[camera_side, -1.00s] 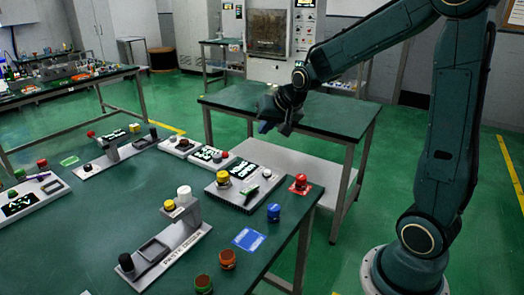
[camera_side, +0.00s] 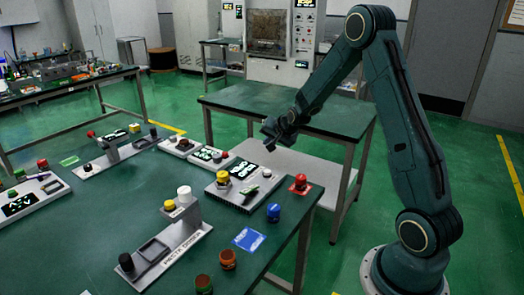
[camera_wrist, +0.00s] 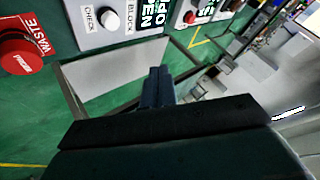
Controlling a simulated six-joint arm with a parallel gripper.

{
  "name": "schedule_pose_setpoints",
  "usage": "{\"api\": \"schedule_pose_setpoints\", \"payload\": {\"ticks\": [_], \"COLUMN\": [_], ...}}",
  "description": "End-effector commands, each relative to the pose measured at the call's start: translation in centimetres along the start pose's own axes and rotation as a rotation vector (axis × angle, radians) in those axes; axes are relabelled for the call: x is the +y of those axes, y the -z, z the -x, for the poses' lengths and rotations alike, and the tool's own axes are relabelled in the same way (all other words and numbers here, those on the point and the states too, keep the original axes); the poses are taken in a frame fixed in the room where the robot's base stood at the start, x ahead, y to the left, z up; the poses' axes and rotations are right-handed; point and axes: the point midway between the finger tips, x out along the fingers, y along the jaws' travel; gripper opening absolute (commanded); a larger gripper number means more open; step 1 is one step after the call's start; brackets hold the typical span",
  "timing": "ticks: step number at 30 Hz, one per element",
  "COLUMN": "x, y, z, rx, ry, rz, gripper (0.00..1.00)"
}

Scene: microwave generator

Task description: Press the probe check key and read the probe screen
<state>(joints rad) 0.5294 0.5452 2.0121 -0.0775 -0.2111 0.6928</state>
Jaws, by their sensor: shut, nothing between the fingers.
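A grey box with a dark screen (camera_side: 243,170) and a white round key (camera_side: 267,173) stands near the table's far right edge. In the wrist view the white key (camera_wrist: 109,19) sits between the labels CHECK and BLOCK. Beside it the screen (camera_wrist: 152,17) shows white lettering, partly cut off by the frame's top, with "PEN" readable. My gripper (camera_side: 268,130) is in the air beyond and above the box, clear of the key. In the wrist view its fingers (camera_wrist: 157,72) are together and empty, with the key ahead and to the left.
A red button on a WASTE plate (camera_wrist: 22,50) lies beside the box; it also shows in the side view (camera_side: 300,184). A yellow knob (camera_side: 223,178) stands on the box. Another panel with a screen (camera_side: 207,154) lies behind. A lower side table (camera_side: 330,115) stands beyond.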

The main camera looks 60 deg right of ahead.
Motion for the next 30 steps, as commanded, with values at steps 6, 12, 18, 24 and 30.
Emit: {"api": "schedule_pose_setpoints", "payload": {"ticks": [6,12,18,24,30], "x": [0.1,0.1,0.3,1.0,2.0], "y": [0.1,0.0,-0.2,-0.8,-1.9], "z": [-0.1,-0.1,-0.5,-1.3,-2.7], "rx": [0.003,0.002,0.001,0.0,-0.002], "ry": [0.001,0.0,0.0,-0.001,-0.002], "rz": [-0.005,-0.004,-0.003,-0.003,-0.003], "gripper": [0.0,0.0,0.0,0.0,0.0]}}
